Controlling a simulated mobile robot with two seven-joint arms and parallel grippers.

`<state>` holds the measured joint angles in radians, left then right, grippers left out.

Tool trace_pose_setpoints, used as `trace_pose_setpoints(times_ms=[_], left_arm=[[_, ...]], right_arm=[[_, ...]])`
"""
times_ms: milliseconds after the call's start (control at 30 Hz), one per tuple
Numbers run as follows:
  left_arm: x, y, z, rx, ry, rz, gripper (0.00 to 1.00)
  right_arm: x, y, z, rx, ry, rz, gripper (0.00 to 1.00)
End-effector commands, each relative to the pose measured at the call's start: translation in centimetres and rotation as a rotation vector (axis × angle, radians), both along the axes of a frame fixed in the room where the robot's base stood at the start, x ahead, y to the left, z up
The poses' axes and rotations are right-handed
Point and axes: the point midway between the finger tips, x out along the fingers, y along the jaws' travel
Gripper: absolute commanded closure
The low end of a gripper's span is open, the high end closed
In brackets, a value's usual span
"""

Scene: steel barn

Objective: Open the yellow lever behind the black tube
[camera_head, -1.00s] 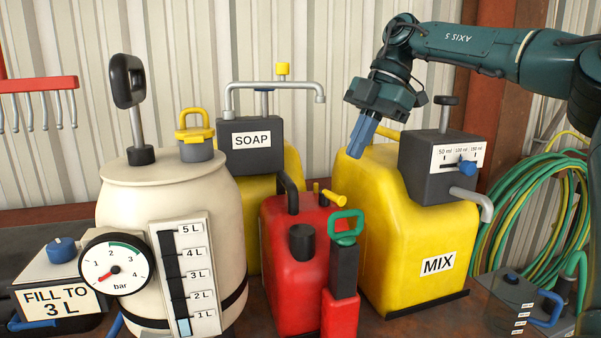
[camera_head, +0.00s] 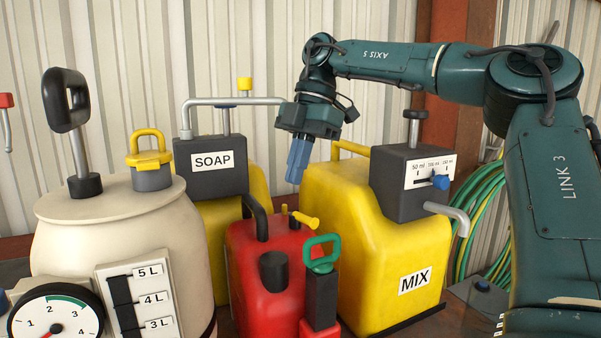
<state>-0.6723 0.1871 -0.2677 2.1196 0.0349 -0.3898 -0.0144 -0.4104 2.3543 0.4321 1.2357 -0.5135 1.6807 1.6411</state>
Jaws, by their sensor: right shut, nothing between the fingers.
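A small yellow lever (camera_head: 304,219) sticks out on top of the red canister (camera_head: 247,292). It sits behind and right of a short black tube (camera_head: 273,271), which stands on the canister's front. My right gripper (camera_head: 295,178), with blue fingers, is shut and empty. It points down and appears a little above the yellow lever in the picture, with a visible gap; its depth relative to the lever is hard to tell. My left gripper is not in view.
A green-handled part (camera_head: 321,257) stands at the canister's right front. The yellow MIX can (camera_head: 370,262) is to the right, the SOAP can (camera_head: 219,169) behind left. A cream tank (camera_head: 120,225) with a gauge (camera_head: 55,318) fills the left.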

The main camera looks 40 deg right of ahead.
Motion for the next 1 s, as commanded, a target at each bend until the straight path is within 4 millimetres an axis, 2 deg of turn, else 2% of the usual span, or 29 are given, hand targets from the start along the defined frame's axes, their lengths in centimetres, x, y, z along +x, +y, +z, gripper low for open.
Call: trace_pose_setpoints(times_ms=[100,333,600,1000], left_arm=[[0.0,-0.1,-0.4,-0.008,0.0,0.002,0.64],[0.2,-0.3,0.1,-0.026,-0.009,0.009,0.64],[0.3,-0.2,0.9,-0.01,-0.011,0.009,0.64],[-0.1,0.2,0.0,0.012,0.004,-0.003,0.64]], right_arm=[[-0.1,0.9,-2.7,0.002,0.004,0.004,1.0],[-0.1,2.6,-7.1,0.002,0.004,0.003,1.0],[0.0,-0.8,-7.6,0.003,0.001,-0.002,1.0],[0.0,-1.4,-7.8,0.001,0.001,0.0,1.0]])
